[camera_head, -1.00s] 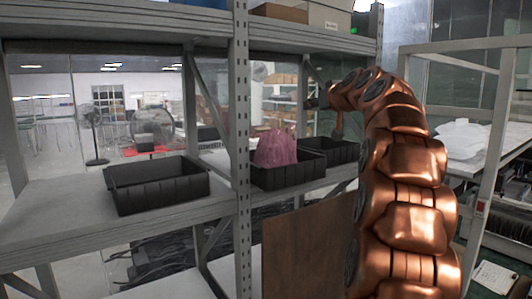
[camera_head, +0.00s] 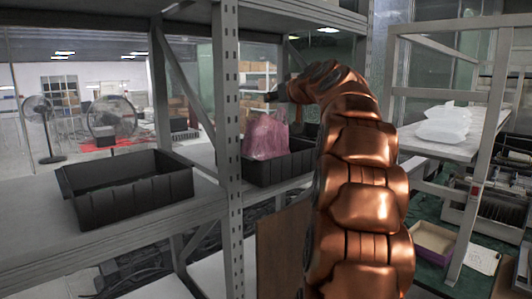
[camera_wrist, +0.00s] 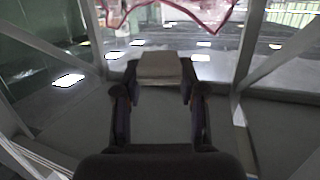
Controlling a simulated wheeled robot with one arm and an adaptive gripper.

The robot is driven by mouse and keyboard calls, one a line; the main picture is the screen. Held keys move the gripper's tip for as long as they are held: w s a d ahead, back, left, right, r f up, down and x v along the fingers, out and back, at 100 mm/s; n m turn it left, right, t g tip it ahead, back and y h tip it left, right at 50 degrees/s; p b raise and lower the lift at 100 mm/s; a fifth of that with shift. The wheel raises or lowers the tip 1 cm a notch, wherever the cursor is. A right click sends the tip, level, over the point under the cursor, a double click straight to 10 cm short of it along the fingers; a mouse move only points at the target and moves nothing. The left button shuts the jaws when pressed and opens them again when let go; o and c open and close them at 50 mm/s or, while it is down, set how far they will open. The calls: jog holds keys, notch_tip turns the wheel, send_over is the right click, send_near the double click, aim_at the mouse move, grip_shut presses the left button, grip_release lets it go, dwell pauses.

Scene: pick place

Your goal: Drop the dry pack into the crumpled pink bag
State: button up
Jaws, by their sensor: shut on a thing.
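The crumpled pink bag (camera_head: 265,137) stands upright in a black bin on the shelf, behind the metal post's right side. Its pink edge also shows at the top of the wrist view (camera_wrist: 200,12). My gripper (camera_wrist: 160,72) is shut on the dry pack (camera_wrist: 160,66), a small grey-beige block held between the two dark fingertips. In the wrist view the bag lies beyond the pack, apart from it. In the head view my arm's far end is above and slightly right of the bag; my fingers and the pack cannot be made out there.
An empty black bin (camera_head: 128,190) sits on the shelf (camera_head: 40,240) left of the perforated metal post (camera_head: 228,130). An upper shelf spans above. White packages (camera_head: 442,122) lie on a rack at right.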

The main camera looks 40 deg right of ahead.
jog(key=shift+f+b, duration=0.4)
jog(key=shift+f, duration=0.65)
jog(key=o, duration=0.8)
jog(key=shift+o, duration=0.2)
jog(key=v, duration=1.2)
jog(key=shift+d+r, duration=0.1)
